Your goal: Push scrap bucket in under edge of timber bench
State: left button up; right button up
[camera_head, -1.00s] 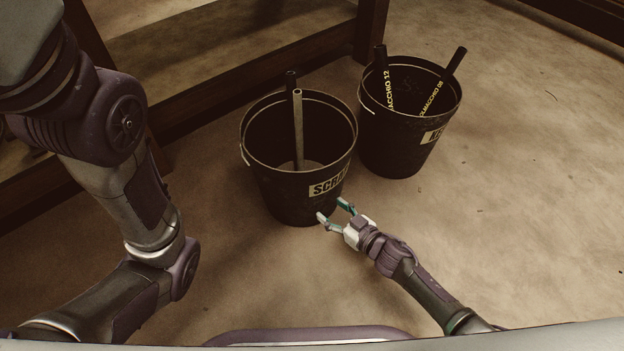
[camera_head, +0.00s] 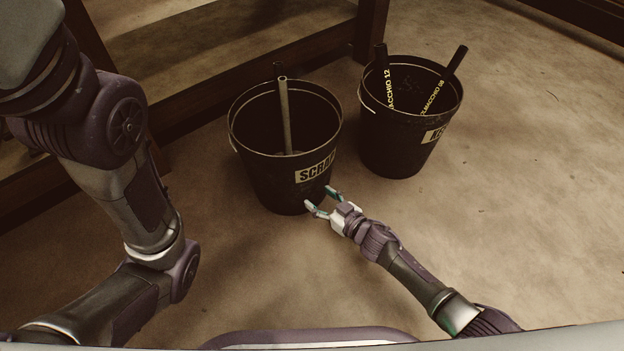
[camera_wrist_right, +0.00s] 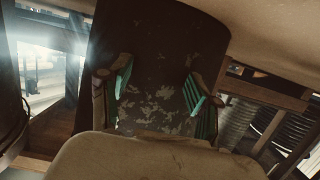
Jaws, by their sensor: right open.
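The scrap bucket (camera_head: 265,180) is black with a label reading "SCRAP" and stands upright on the floor, with two hose pieces (camera_head: 286,118) inside. The timber bench (camera_head: 205,112) is behind it and to the left, its dark rail close to the bucket's far side. My right gripper (camera_head: 318,199) is open, its fingertips at the bucket's lower near right side. In the right wrist view the bucket's scuffed dark wall (camera_wrist_right: 165,60) fills the space beyond the open fingers (camera_wrist_right: 160,92). I cannot tell whether they touch. My left arm shows at the left, but its gripper is out of frame.
A second black bucket (camera_head: 395,150) with labelled hoses stands to the right of the scrap bucket, with a narrow gap between them. The floor (camera_head: 520,200) is clear at the right and in front.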

aim_at(315, 192)
jog(key=shift+r+b+x, duration=0.2)
jog(key=shift+b+x, duration=0.1)
jog(key=shift+x, duration=0.55)
jog(key=shift+r+b+x, duration=0.2)
jog(key=shift+b+x, duration=0.1)
jog(key=shift+x, duration=0.55)
jog(key=shift+r+b+x, duration=0.2)
jog(key=shift+b+x, duration=0.1)
jog(key=shift+x, duration=0.55)
jog(key=shift+r+b+x, duration=0.25)
jog(key=shift+b+x, duration=0.2)
jog(key=shift+x, duration=0.5)
jog(key=shift+r+b+x, duration=0.2)
jog(key=shift+b+x, duration=0.3)
jog(key=shift+x, duration=0.5)
jog(key=shift+r+b+x, duration=0.25)
jog(key=shift+b+x, duration=0.2)
jog(key=shift+x, duration=0.5)
jog(key=shift+w+a, duration=0.1)
jog(key=shift+w, duration=0.05)
